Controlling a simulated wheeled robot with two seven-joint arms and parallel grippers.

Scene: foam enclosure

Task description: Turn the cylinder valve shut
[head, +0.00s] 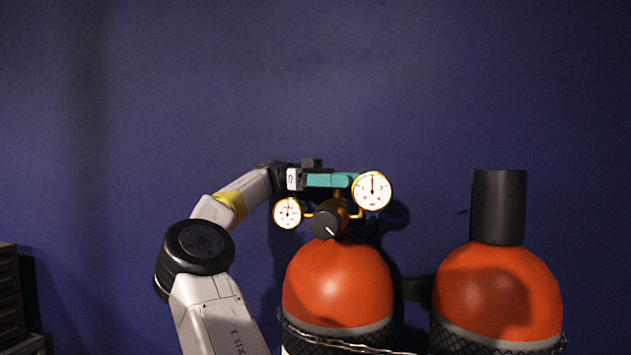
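An orange cylinder (338,278) stands upright in the middle of the head view. On its top sits brass valve gear with a black round knob (327,223) that bears a white mark. Two white-faced gauges flank it: a larger one (372,190) up to the right and a smaller one (287,212) to the left. My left gripper (345,181) reaches in from the left with its teal fingers above the knob. Their tips end behind or beside the larger gauge, so I cannot tell whether they touch or hold anything. My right gripper is out of view.
A second orange cylinder (496,290) with a black cap (498,207) stands to the right. A mesh band and strap (345,343) run around the cylinders. A dark drawer unit (12,300) stands at the far left. A blue wall (480,80) is behind.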

